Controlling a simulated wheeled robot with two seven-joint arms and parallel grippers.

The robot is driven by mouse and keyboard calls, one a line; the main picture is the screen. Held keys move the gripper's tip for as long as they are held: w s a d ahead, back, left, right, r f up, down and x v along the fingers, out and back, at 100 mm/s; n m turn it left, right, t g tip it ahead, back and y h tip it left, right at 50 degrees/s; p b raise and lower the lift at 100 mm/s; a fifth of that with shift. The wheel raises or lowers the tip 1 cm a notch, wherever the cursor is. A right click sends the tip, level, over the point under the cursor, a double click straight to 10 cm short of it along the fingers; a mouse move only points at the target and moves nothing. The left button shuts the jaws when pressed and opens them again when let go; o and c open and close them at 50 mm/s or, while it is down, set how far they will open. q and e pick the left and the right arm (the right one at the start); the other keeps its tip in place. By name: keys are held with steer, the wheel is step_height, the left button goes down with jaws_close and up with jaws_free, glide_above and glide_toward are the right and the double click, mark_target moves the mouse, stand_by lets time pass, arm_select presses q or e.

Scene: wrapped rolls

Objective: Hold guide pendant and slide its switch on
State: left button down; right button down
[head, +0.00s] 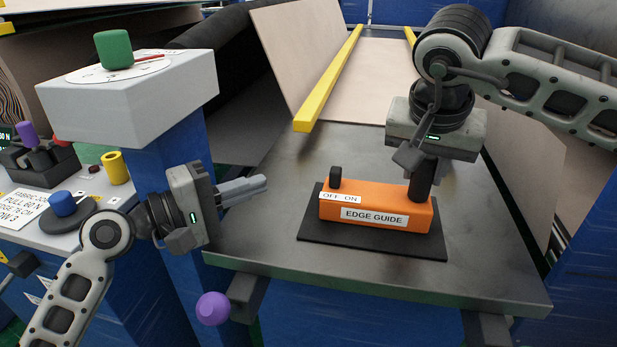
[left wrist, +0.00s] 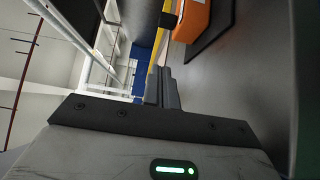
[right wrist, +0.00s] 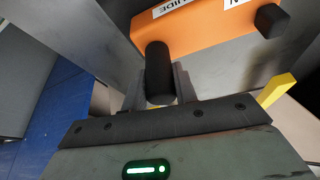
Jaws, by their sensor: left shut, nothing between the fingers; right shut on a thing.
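The orange guide pendant (head: 376,208), labelled EDGE GUIDE, lies on a black mat (head: 317,238) on the metal table. Its small black switch knob (head: 335,176) stands at its left end, behind the OFF/ON label, nearer the OFF word. The knob also shows in the right wrist view (right wrist: 272,21). My right gripper (head: 421,178) comes down from above, shut on the upright black handle (right wrist: 158,72) at the pendant's right end. My left gripper (head: 266,183) is shut and empty, apart from the pendant and to the left of it. The pendant's orange end (left wrist: 190,18) shows in the left wrist view.
A white box (head: 130,97) with a green knob and dial stands on a blue post left of the table. A purple ball knob (head: 213,308) sits below the table's front left edge. Yellow rails (head: 330,78) run behind. The table's front (head: 400,280) is clear.

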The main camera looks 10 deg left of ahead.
mark_target(333, 180)
arm_select(q)
steer(key=x, duration=0.6)
steer(key=d, duration=0.3)
steer(key=shift+d, duration=0.6)
steer(key=shift+d, duration=1.45)
arm_select(e)
steer(key=shift+a, duration=0.1)
